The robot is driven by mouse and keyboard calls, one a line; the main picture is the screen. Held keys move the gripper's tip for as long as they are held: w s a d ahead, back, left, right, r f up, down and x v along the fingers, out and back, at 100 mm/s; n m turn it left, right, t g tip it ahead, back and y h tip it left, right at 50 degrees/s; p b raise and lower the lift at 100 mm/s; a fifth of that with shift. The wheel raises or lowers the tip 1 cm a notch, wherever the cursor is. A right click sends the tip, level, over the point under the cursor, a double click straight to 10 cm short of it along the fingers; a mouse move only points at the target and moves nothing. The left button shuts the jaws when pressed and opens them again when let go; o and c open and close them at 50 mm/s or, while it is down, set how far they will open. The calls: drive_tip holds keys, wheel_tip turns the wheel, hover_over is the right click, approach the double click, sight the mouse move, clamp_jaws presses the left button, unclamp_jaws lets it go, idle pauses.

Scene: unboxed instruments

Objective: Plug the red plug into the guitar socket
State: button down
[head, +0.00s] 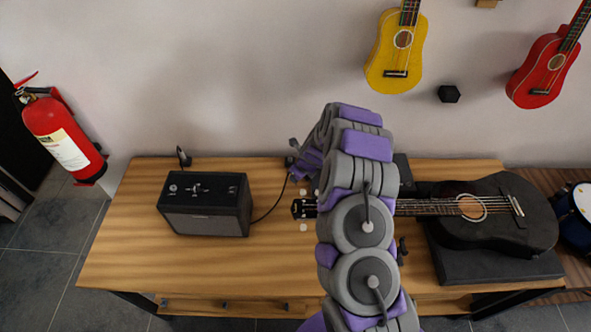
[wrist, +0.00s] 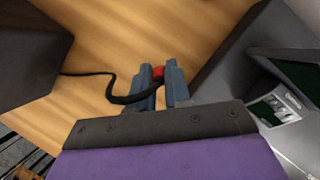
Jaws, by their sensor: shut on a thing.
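The red plug (wrist: 158,72) is between the two blue-grey fingers of my gripper (wrist: 161,82) in the wrist view. The fingers are shut on it, above the wooden table. A black cable (wrist: 92,73) runs from the plug side toward the left. In the head view the cable (head: 271,209) reaches the dark amplifier (head: 206,221), and my arm covers the plug. The black guitar (head: 487,238) lies on a dark case at the right, its neck pointing left behind my arm. I cannot make out the guitar socket.
The wooden table (head: 130,235) is bare at its left and front. The dark case (head: 480,269) lies under the guitar. A grey device (wrist: 275,105) is close right of my gripper. Yellow (head: 394,62) and red (head: 541,72) ukuleles hang on the wall. A fire extinguisher (head: 62,133) is left.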

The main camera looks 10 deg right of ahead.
drive_tip(key=shift+s, duration=0.3)
drive_tip(key=shift+r, duration=0.1)
wheel_tip(320, 180, up, 14)
drive_tip(key=r+p, duration=0.1)
drive_tip(key=p, duration=0.9)
drive_tip(key=s+r+n+g+h+b, duration=0.1)
drive_tip(key=s+n+g+b, duration=0.3)
drive_tip(key=n, duration=1)
drive_tip(key=s+r+n+g+h+b, duration=0.1)
drive_tip(key=s+n+g+b, duration=0.3)
drive_tip(key=n, duration=1.1)
drive_tip(key=s+r+b, duration=0.1)
drive_tip(key=s+b, duration=0.2)
drive_tip(key=b, duration=0.2)
drive_tip(key=shift+s+r, duration=0.3)
drive_tip(key=shift+s, duration=0.05)
